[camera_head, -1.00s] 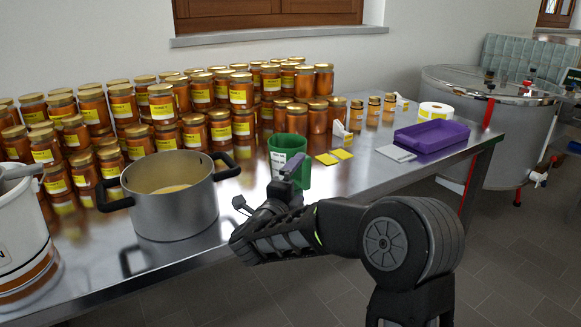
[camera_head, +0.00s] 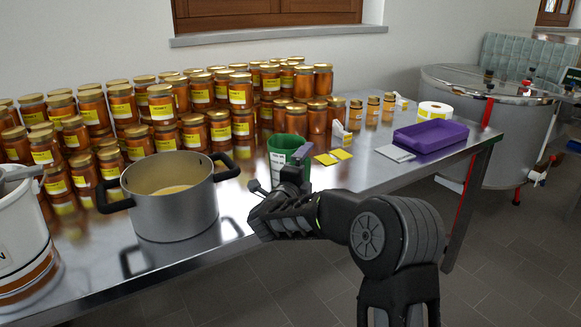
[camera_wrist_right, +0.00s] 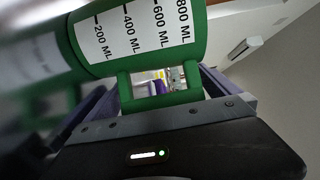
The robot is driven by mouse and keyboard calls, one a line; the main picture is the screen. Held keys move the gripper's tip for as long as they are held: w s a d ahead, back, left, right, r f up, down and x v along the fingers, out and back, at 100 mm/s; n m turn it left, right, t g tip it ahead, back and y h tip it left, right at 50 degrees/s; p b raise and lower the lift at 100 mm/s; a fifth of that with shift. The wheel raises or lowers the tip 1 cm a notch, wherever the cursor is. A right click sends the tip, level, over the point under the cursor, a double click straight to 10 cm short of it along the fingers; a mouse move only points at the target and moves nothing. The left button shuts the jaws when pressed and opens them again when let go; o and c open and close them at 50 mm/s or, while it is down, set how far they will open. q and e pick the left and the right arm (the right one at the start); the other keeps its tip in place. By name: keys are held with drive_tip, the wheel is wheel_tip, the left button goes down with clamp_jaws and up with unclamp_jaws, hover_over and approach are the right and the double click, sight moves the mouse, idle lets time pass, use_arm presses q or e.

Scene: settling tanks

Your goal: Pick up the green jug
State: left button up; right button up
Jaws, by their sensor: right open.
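The green jug (camera_head: 283,146) stands upright on the steel table, right of the pot. My right gripper (camera_head: 276,180) is at the near side of the jug and covers its lower part. In the right wrist view the jug (camera_wrist_right: 200,35) fills the top, with a white scale marked in ML. Its green handle (camera_wrist_right: 124,88) lies between the two fingers of my right gripper (camera_wrist_right: 155,100), which are open and apart. Contact between fingers and handle cannot be made out. My left gripper does not show.
A steel pot (camera_head: 172,212) with black handles stands left of the jug, close to my right gripper. Many honey jars (camera_head: 240,92) stand behind. Yellow cards (camera_head: 326,159) and a purple tray (camera_head: 432,135) lie to the right. A white bucket (camera_head: 22,245) is at the left edge.

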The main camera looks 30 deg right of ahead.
idle(0.6)
drive_tip(key=c, duration=1.5)
